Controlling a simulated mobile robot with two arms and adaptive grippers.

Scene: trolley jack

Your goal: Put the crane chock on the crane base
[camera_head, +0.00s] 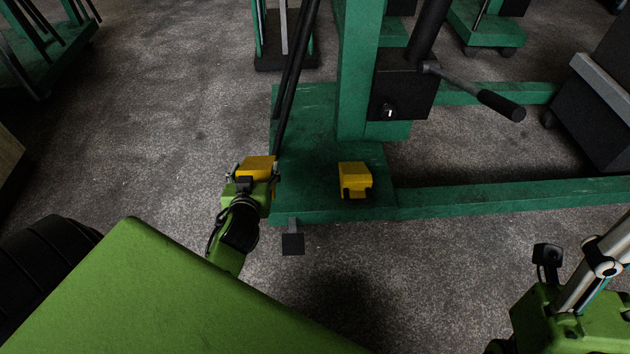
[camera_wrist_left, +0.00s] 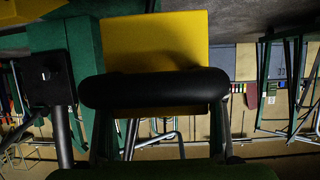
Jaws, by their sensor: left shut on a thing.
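My left gripper (camera_head: 252,184) is shut on a yellow chock (camera_head: 256,167) at the left edge of the green crane base (camera_head: 310,213). In the left wrist view the chock (camera_wrist_left: 160,40) is a broad yellow block behind the black gripper bar (camera_wrist_left: 152,90). In the head view the held chock overlaps the base's edge; I cannot tell whether it touches the base. A second yellow chock (camera_head: 355,177) sits on the base to the right, apart from the gripper. Part of my right arm is at the lower right, with no fingers showing.
The crane's green post (camera_head: 357,70) rises from the base, with a black box and a black-gripped handle (camera_head: 500,105) beside it. Dark slanted rods stand left of the post. A dark cabinet (camera_head: 595,110) is at the right. The grey floor (camera_head: 150,130) to the left is clear.

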